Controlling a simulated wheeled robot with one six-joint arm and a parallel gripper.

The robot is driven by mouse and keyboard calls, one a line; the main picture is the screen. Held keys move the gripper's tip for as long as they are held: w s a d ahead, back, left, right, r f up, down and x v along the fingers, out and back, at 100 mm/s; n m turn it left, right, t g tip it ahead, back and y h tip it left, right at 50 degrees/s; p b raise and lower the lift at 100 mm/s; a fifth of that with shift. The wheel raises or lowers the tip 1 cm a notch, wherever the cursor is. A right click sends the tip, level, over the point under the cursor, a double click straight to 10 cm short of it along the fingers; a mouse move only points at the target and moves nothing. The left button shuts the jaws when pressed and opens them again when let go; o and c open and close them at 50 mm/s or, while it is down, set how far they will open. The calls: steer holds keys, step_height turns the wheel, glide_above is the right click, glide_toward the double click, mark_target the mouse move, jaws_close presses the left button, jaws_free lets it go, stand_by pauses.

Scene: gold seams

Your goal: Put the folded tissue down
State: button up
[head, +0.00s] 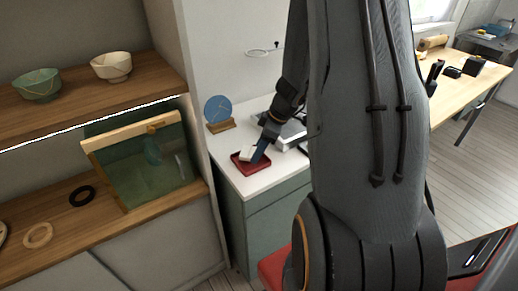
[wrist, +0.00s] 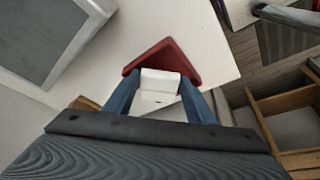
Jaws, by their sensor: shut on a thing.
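The folded tissue (wrist: 160,84) is a small white block between the two blue fingers of my gripper (wrist: 161,97) in the wrist view. My gripper is shut on it. In the head view the tissue (head: 247,153) shows pale beside the fingertips of my gripper (head: 257,156), over a small red tray (head: 238,164) on the white counter. The red tray also shows in the wrist view (wrist: 184,59), behind and around the tissue. I cannot tell whether the tissue touches the tray.
A blue disc on a wooden stand (head: 218,112) stands behind the tray on the white counter (head: 236,182). A grey device (head: 291,133) lies right of my gripper. At left, shelves hold two bowls (head: 38,85) (head: 112,66) and a green glass panel (head: 150,165).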

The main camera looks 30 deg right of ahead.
steer(key=shift+f+b, duration=0.35)
steer(key=shift+b, duration=0.3)
steer(key=o, duration=1)
steer(key=shift+r+p, duration=0.2)
steer(key=shift+p, duration=0.1)
steer(key=shift+r+p, duration=0.2)
steer(key=shift+p, duration=0.1)
steer(key=b+v, duration=0.2)
steer(key=v, duration=1)
steer(key=shift+s+a+f+m+g+h, duration=0.45)
steer(key=shift+s+a+m, duration=1.25)
steer(key=shift+a, duration=1.6)
steer(key=shift+s+a+f+m+g+h, duration=0.2)
steer(key=shift+s+a+m+h, duration=0.4)
steer(key=shift+s+a+m, duration=1.9)
steer(key=shift+s+a+f+m+g+h, duration=0.2)
steer(key=shift+s+a+m+g+h, duration=0.65)
steer(key=shift+a, duration=3.3)
